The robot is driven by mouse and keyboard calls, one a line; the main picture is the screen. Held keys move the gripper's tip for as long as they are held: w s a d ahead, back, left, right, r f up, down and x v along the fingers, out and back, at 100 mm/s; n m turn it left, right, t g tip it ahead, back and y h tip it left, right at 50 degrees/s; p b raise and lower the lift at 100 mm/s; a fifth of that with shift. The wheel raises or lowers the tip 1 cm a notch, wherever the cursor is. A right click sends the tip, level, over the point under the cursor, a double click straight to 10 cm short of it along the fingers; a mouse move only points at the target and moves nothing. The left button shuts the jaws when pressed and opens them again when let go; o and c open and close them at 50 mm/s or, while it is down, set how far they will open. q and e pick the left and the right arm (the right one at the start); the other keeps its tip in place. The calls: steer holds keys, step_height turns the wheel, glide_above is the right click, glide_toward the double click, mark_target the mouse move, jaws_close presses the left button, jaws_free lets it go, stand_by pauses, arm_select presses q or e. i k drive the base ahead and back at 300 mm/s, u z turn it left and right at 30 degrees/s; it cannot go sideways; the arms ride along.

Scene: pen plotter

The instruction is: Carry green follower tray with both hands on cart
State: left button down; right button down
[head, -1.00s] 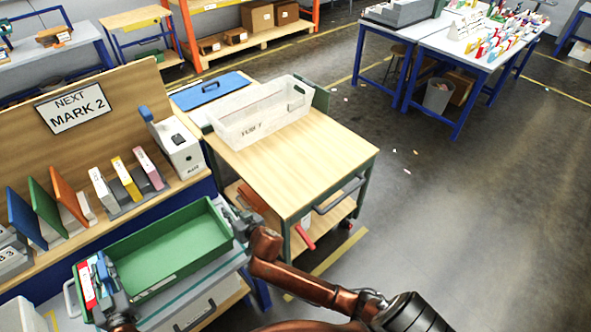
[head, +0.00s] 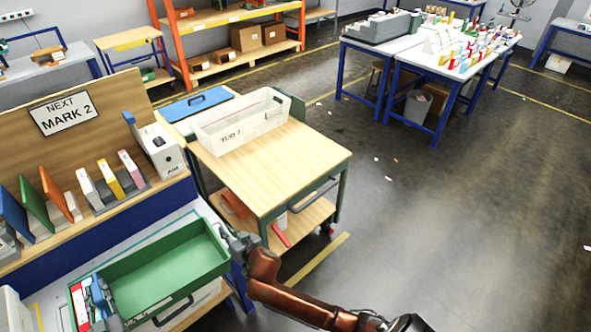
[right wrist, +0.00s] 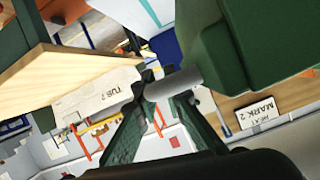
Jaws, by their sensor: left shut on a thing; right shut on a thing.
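The green tray (head: 165,262) is at the lower left in the head view, held in front of the workbench and looking roughly level and empty in its main part. My left gripper (head: 103,303) is shut at the tray's left end, its fingers partly hidden. My right gripper (head: 234,243) is shut at the right end. In the right wrist view the right gripper (right wrist: 160,92) closes on a grey bar handle (right wrist: 174,82) on the tray's green wall (right wrist: 255,50). The cart (head: 265,165) stands beyond the tray to the right, with a wooden top.
The workbench has upright coloured plates (head: 38,205) and a white device (head: 160,150). Open floor (head: 440,220) lies right of the cart.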

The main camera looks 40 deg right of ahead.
mark_target(289, 165)
steer(key=z, duration=2.4)
steer(key=i, duration=2.9)
steer(key=u, duration=1.8)
